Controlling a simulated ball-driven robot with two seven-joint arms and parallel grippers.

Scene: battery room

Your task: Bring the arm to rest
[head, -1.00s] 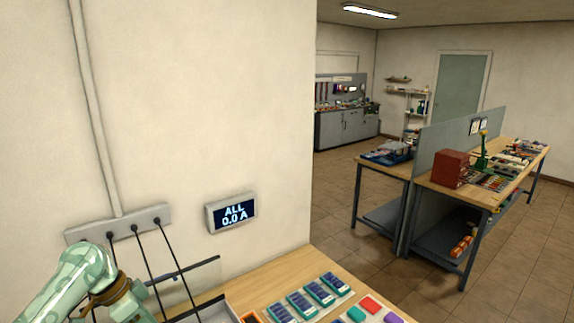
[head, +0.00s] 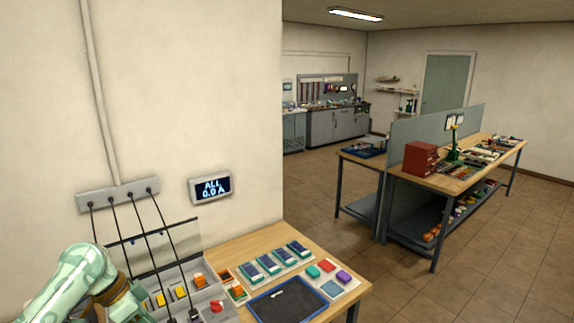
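My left arm, pale green with a brown wrist joint, comes in at the lower left of the head view. Its gripper is hidden below the frame edge, so its fingers do not show. My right arm and gripper are not in the view. The arm is in front of a charging rack (head: 150,246) with black cables, at the left end of a wooden bench (head: 246,243).
On the bench lie a dark tray (head: 288,300), several teal devices (head: 269,264) and coloured blocks (head: 327,266). Another workbench (head: 460,178) stands at right, with open floor between.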

